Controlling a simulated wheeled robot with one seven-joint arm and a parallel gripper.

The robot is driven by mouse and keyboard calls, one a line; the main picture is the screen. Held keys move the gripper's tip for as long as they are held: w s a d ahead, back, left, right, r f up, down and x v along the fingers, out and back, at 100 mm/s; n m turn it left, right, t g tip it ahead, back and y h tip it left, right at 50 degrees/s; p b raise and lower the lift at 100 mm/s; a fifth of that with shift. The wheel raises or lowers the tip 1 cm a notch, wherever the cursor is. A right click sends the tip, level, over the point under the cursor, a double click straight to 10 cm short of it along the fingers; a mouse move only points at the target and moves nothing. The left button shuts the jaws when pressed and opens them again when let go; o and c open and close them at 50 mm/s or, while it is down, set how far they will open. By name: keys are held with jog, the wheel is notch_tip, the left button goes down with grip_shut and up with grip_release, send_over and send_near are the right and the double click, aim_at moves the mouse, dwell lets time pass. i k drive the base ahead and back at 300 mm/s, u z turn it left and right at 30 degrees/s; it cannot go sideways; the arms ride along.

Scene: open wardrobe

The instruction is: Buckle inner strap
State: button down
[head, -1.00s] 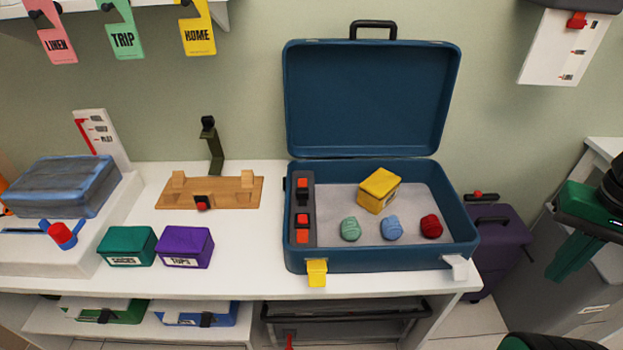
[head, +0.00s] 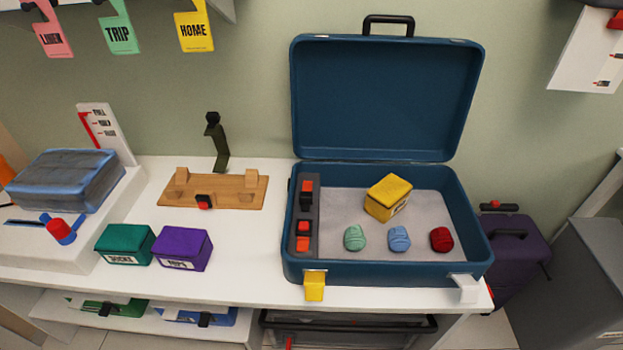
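An open blue suitcase (head: 388,279) stands on the white table with its lid (head: 385,98) raised. Inside, along its left wall, is a dark grey strip with red and black pieces (head: 305,215). A dark green strap (head: 218,150) with a black end stands upright at the back of a wooden board (head: 235,192). A small black and red buckle piece (head: 204,202) sits at the board's front edge. The strap's end and this piece are apart. I cannot tell which of these is the inner strap. My gripper is out of view.
The suitcase holds a yellow box (head: 388,197) and green, blue and red rolled items (head: 399,238). A green box (head: 125,244) and a purple box (head: 182,248) stand left of it. A purple case (head: 518,250) stands right of the table.

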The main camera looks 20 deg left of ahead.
aim_at(306, 197)
jog(key=u, duration=0.1)
jog(key=k, duration=0.55)
jog(key=u, duration=0.85)
jog(key=i, duration=1)
